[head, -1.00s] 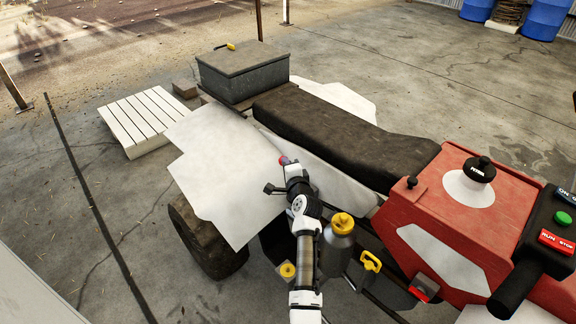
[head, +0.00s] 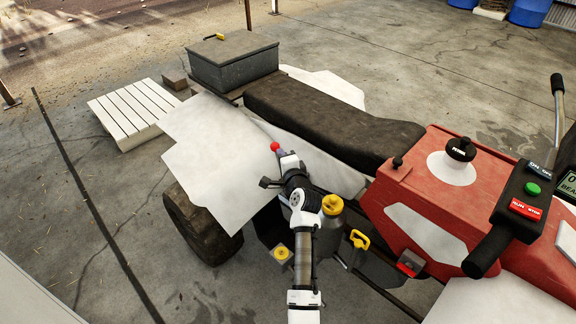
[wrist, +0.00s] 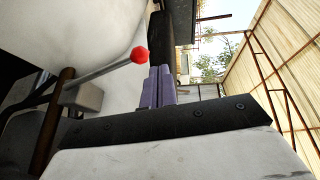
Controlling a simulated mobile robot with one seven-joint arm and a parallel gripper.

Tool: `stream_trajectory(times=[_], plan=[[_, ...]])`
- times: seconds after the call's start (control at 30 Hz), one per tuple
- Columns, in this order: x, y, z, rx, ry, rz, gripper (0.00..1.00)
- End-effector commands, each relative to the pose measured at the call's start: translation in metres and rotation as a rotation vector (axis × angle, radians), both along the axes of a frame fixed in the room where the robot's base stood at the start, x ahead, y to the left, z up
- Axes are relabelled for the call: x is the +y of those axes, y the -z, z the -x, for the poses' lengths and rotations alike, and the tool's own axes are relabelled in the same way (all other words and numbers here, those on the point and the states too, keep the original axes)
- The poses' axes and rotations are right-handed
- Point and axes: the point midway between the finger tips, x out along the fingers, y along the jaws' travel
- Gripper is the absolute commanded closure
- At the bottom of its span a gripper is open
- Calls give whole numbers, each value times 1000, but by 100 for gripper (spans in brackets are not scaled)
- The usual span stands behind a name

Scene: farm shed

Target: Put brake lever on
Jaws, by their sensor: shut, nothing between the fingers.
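A grey metal lever with a red knob (head: 275,147), which looks like the brake lever, stands low beside the quad bike's seat. In the wrist view the red knob (wrist: 140,55) tops a slanted rod (wrist: 100,72) just left of my fingertips. My gripper (head: 283,155) is close to the knob, and its purple fingers (wrist: 160,88) are shut together with nothing between them. The knob and fingers appear apart in the wrist view, but the depth gap is hard to judge. The lever's base is hidden in the head view.
The black seat (head: 320,122) and white fender (head: 215,160) lie around my gripper. The handlebar grip (head: 488,250) is to the right. Open concrete lies left.

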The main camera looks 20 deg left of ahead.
Motion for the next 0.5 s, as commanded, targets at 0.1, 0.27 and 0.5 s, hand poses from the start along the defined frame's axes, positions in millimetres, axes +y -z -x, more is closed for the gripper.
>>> stream_trajectory(times=[0.1,0.27,0.5], plan=[[-15,-7,16,0,2,0,100],[-30,-17,33,0,2,-1,100],[-40,-25,46,2,2,1,100]])
